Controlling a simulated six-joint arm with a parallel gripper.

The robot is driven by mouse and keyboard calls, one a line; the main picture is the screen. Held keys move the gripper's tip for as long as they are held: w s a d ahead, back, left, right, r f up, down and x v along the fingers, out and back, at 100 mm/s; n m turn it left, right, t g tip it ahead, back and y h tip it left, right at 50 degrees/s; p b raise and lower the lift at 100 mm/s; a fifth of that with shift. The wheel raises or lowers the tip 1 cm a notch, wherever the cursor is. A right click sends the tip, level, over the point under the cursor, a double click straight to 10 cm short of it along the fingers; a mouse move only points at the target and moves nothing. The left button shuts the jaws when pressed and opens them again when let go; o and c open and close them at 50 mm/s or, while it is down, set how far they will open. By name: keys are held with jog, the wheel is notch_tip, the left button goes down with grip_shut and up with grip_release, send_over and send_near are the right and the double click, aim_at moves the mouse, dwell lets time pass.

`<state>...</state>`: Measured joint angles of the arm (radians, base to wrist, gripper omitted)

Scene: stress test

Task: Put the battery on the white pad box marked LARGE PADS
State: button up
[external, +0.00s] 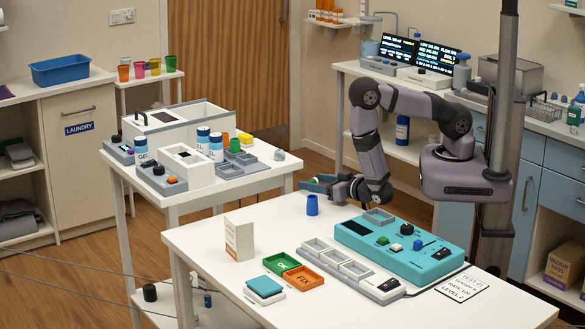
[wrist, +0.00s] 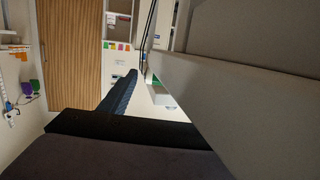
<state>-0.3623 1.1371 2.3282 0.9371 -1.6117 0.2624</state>
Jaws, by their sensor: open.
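A white upright box (external: 240,239) with small orange print stands on the near white table; its lettering is too small to read, so I cannot confirm LARGE PADS. I cannot tell for certain which thing is the battery. A small dark-blue cylinder (external: 312,205) stands near the table's far edge. A white block with a teal top (external: 265,289) lies at the front. My gripper (external: 322,185) is open, low and sideways just beyond the blue cylinder, apart from the white box. The wrist view shows a dark finger (wrist: 122,90) and no clear object between the jaws.
Green OK (external: 282,264) and orange FIX (external: 303,279) trays lie before a grey bay rack (external: 340,262). A teal device (external: 400,252) fills the table's right. A side table (external: 200,190) holds bottles and equipment. Bare tabletop lies between the white box and blue cylinder.

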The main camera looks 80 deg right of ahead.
jog(key=shift+a, duration=0.1)
jog(key=b+v, duration=0.2)
jog(key=v, duration=0.3)
jog(key=shift+s+a+f, duration=0.1)
jog(key=shift+a, duration=0.05)
jog(key=shift+v, duration=0.95)
jog(key=c, duration=0.4)
